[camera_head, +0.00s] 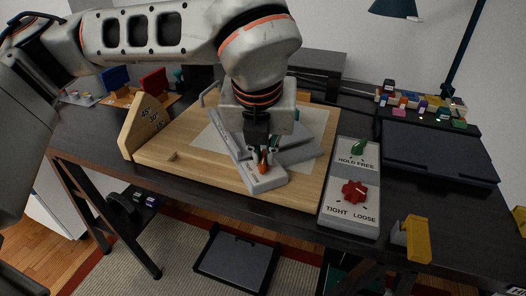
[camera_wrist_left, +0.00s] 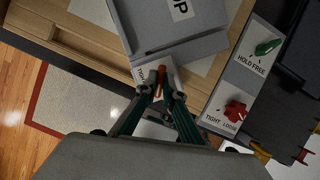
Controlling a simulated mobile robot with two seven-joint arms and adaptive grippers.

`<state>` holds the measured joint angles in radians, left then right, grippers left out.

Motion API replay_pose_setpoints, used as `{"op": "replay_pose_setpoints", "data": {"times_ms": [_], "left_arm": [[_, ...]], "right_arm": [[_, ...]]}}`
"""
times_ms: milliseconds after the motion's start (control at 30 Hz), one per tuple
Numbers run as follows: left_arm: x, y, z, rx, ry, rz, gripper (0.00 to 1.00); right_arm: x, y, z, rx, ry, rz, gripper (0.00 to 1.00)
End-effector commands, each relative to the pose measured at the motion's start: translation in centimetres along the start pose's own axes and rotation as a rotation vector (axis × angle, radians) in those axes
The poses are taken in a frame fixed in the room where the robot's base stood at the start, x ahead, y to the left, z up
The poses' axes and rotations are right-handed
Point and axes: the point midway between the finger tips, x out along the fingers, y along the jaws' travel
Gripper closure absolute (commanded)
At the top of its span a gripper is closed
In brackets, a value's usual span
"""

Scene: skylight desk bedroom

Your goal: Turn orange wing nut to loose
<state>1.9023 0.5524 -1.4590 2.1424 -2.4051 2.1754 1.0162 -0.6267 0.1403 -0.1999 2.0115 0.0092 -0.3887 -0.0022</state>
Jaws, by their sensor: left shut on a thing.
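The orange wing nut (camera_head: 263,164) sits near the front end of a grey fixture (camera_head: 262,184) on the wooden board (camera_head: 180,160). It also shows in the left wrist view (camera_wrist_left: 161,80), between the fingertips. My left gripper (camera_head: 261,157) points down from above and is shut on the wing nut; the fingers hide part of it. In the left wrist view the gripper (camera_wrist_left: 160,95) has a fingertip on each side of the nut. My right gripper is not in view.
Right of the board stands a grey panel (camera_head: 333,203) with a green knob (camera_head: 358,147) marked HOLD/FREE and a red knob (camera_head: 355,191) marked TIGHT/LOOSE. A yellow clamp-like part (camera_head: 418,239) is at the front right edge. A wooden angle block (camera_head: 145,127) stands at left.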

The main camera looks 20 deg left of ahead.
Motion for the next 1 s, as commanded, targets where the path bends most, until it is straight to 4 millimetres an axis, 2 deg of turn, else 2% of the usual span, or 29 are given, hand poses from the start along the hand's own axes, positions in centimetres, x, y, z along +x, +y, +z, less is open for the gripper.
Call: {"op": "replay_pose_setpoints", "data": {"times_ms": [567,600,633,1000], "left_arm": [[-0.01,0.01,-0.02,-0.029,0.001,0.012,1.00],[-0.02,0.01,-0.02,-0.029,0.001,0.012,0.84],[-0.01,0.01,-0.02,-0.028,0.001,0.012,0.76],[-0.13,-0.01,0.01,-0.027,0.000,0.011,0.75]], "right_arm": [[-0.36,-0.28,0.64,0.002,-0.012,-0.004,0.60],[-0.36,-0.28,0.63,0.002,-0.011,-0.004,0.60],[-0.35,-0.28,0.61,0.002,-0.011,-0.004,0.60],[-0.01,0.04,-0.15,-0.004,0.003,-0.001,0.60]]}}
